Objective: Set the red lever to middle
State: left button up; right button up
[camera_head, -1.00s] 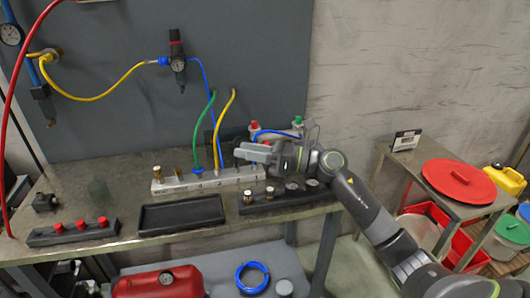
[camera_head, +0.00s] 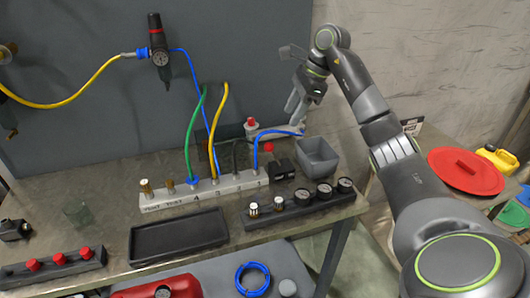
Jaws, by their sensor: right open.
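A small red knob (camera_head: 251,122) tops a pale fitting at the back of the bench, near the grey panel. A second small red piece (camera_head: 267,147) shows just below and to its right. I cannot tell which of them belongs to the red lever, nor its position. My right gripper (camera_head: 293,112) is open and hangs fingers down, to the right of the red knob and apart from it in the picture. I see nothing between its fingers. My left gripper is not in view.
A test block (camera_head: 203,190) with green, yellow and blue hoses stands on the bench. A grey bin (camera_head: 318,157) lies below my right gripper. In front are a black tray (camera_head: 178,237) and a gauge block (camera_head: 300,206). Red buttons (camera_head: 59,258) are at left.

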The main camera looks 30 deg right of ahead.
send_near(274, 156)
jog(key=p+x, duration=0.1)
jog(key=x, duration=0.2)
jog(key=p+x, duration=0.1)
jog(key=x, duration=0.2)
jog(key=w+a+x, duration=0.1)
jog(key=x, duration=0.3)
jog(key=shift+r+p, duration=0.3)
jog(key=shift+p, duration=0.1)
jog(key=shift+f, duration=0.25)
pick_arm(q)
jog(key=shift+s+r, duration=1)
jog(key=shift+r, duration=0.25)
pick_arm(e)
jog(key=shift+f, duration=0.1)
jog(key=shift+c, duration=0.4)
grip_shut()
